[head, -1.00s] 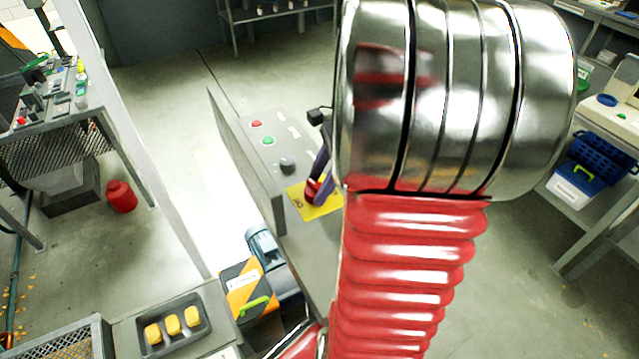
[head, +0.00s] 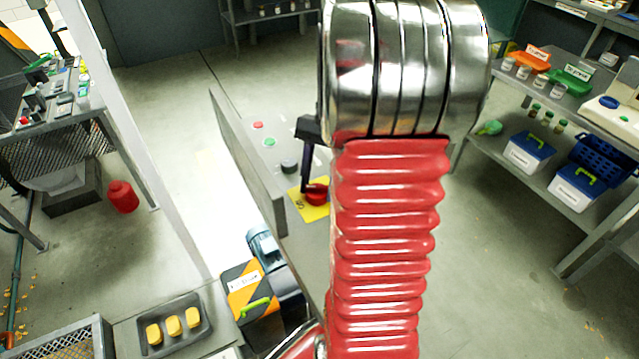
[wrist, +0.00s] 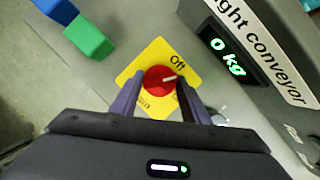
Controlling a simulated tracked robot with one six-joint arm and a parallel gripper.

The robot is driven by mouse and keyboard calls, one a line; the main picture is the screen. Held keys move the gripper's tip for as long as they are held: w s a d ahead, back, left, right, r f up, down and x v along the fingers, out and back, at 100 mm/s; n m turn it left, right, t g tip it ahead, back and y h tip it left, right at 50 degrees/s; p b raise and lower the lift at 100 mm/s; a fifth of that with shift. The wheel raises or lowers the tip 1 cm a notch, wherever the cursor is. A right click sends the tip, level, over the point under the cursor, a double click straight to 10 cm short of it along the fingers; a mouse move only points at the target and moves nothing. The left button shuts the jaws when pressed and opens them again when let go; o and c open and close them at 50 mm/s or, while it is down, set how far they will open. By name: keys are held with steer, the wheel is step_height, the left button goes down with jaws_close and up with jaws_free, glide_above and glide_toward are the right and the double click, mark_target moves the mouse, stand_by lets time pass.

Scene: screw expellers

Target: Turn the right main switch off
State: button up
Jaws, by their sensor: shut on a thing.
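The right main switch is a red rotary knob (wrist: 158,80) on a yellow plate (wrist: 134,71). In the wrist view its white pointer mark points right and slightly up, just below the word "Off". Another label, small and partly hidden, is at the plate's lower left. My gripper (wrist: 158,98) has its two dark fingers on either side of the knob, shut on it. In the head view the knob (head: 317,197) and yellow plate (head: 314,212) show below my dark gripper (head: 309,184); my red arm hides what lies to the right.
A panel with a red button (head: 258,125), a green button (head: 269,142) and a dark knob (head: 289,166) stands behind the switch. In the wrist view a display (wrist: 226,57) reads "0 kg" beside a "right conveyor" label (wrist: 268,55).

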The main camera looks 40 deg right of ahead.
steer(key=n+g, duration=0.1)
steer(key=n, duration=0.2)
steer(key=n+g+h, duration=0.1)
steer(key=n, duration=0.2)
steer(key=shift+w+a, duration=0.15)
steer(key=shift+w, duration=0.05)
stand_by(0.4)
steer(key=o, duration=1)
steer(key=shift+o, duration=0.2)
steer(key=v, duration=1.3)
steer(key=shift+r, duration=0.35)
steer(key=shift+a, duration=0.1)
